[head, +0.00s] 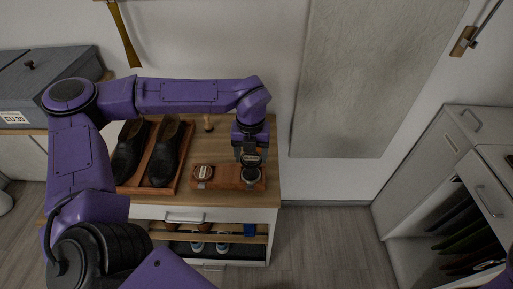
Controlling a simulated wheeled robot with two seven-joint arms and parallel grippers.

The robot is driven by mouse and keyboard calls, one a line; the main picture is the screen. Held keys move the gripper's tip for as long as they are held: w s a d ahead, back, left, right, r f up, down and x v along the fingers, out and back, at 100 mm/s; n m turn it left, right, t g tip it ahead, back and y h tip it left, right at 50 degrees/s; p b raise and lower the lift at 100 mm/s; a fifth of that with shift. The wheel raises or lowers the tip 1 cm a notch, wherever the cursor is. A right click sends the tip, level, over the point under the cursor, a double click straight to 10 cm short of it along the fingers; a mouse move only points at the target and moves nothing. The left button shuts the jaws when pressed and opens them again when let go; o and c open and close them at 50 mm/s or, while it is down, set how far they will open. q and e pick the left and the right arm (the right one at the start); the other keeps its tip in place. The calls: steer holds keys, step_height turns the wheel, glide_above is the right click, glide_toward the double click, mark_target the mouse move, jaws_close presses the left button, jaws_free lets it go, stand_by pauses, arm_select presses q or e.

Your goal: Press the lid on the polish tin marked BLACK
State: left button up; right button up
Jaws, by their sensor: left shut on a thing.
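A wooden tray (226,183) on the cabinet top holds two small round tins. The left tin (203,173) has a pale label too small to read. The right tin (251,175) is dark with a pale rim, at the tray's right end. My left gripper (250,156) points down right above the right tin, shut on a dark lid (250,160). The gripper partly hides the lid and tin, and I cannot tell whether lid and tin touch. My right gripper is out of view.
A pair of black shoes (163,155) sits in a wooden tray left of the tins. A wooden-handled item (208,123) stands behind. A grey box (45,85) is at far left. The floor (325,240) right of the cabinet is clear.

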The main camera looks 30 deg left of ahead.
mark_target(250, 159)
arm_select(q)
step_height(250, 159, down, 4)
steer(key=b, duration=0.3)
steer(key=shift+s+a+f, duration=0.1)
steer(key=shift+f, duration=0.05)
steer(key=shift+f+b, duration=0.35)
steer(key=shift+b, duration=0.1)
steer(key=shift+f+b, duration=0.3)
steer(key=shift+f, duration=0.1)
steer(key=shift+s, duration=0.1)
steer(key=shift+p, duration=0.4)
steer(key=shift+f, duration=0.15)
stand_by(0.5)
stand_by(0.5)
steer(key=o, duration=1.2)
